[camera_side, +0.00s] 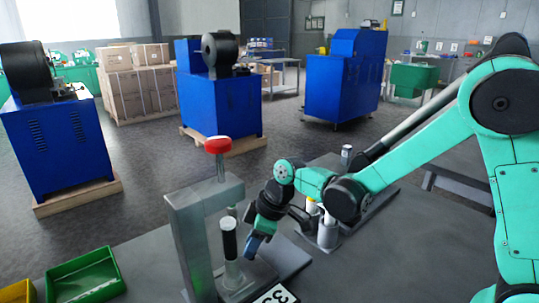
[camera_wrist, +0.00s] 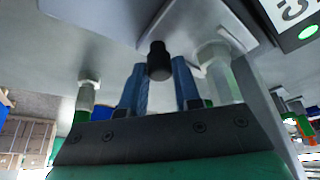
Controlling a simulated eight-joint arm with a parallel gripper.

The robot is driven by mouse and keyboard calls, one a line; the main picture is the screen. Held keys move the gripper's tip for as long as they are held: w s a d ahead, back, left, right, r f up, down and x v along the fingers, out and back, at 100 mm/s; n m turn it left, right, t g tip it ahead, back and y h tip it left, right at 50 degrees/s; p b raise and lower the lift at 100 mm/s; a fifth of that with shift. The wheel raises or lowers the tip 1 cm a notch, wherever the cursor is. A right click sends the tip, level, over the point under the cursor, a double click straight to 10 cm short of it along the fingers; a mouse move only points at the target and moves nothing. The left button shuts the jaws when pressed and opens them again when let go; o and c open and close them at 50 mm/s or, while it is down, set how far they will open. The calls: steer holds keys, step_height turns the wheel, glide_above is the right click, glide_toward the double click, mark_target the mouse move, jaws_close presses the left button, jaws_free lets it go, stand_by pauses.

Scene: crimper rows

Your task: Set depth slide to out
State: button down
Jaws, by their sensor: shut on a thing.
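My gripper (camera_side: 254,243) is low beside a grey press-like fixture (camera_side: 187,236) in the side view. In the wrist view its two blue fingers (camera_wrist: 160,88) stand either side of a small black knob (camera_wrist: 159,60) and are shut on it. I take this knob for the depth slide's handle. It sits near the edge of a pale plate (camera_wrist: 120,15). In the side view the knob is hidden by the gripper, so the slide's position cannot be read there. The fixture carries a red knob (camera_side: 217,145) on top and a black-sleeved post (camera_side: 229,240).
A numbered label (camera_side: 273,295) lies at the front of the fixture. A green light (camera_wrist: 308,32) shows in the wrist view. Green and yellow bins (camera_side: 85,275) stand at the front left. Another fixture (camera_side: 327,232) stands just right of my gripper. Blue machines (camera_side: 220,105) are farther back.

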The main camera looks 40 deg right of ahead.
steer(key=shift+d, duration=2.05)
steer(key=c, duration=0.6)
jaws_free()
steer(key=shift+v, duration=2.8)
